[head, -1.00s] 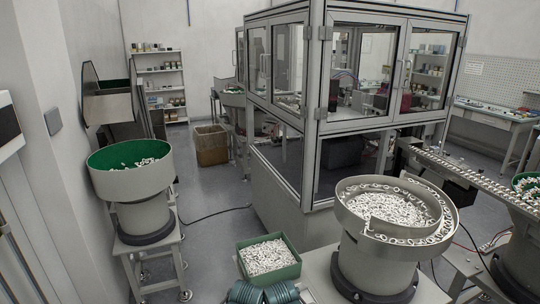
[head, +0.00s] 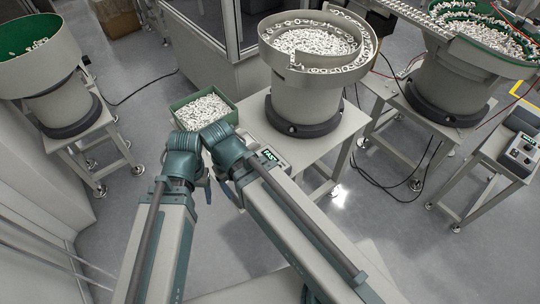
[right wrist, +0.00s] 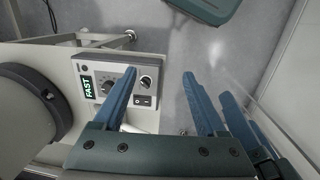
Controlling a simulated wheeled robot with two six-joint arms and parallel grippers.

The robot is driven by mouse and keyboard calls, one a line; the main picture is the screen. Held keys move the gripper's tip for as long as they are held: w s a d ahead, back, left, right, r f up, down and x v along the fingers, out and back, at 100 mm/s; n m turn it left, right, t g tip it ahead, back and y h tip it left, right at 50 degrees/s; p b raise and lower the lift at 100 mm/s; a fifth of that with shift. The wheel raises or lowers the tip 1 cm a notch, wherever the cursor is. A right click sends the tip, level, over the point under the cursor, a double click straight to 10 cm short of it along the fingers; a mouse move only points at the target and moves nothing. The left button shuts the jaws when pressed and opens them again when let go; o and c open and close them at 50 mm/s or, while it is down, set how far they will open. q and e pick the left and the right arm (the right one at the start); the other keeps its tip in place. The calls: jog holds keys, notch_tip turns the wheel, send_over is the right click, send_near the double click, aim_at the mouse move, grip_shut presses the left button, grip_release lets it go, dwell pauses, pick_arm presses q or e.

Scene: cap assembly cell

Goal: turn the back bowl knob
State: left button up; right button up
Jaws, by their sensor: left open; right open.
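The control box (right wrist: 128,90) is on the stand in front of the middle bowl feeder (head: 310,70). My right gripper (right wrist: 160,76) is open and empty; one blue finger overlaps the box's picture near the switches, clear of the knob. My left gripper (head: 203,184) is open, low beside the right wrist, with its fingers partly hidden.
A green bin of white parts (head: 203,108) stands just beyond my wrists. Another bowl feeder (head: 48,75) is at left, and one (head: 455,75) at right with a separate control box (head: 523,148). Cables lie on the floor between the stands. Open floor lies at right front.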

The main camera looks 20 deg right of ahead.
jog(key=w+d+m+y, duration=0.1)
jog(key=w+d+m, duration=0.9)
jog(key=w+m, duration=0.6)
jog(key=f+b, duration=1.4)
jog(key=shift+s+d, duration=0.2)
jog(key=shift+s, duration=0.1)
grip_shut()
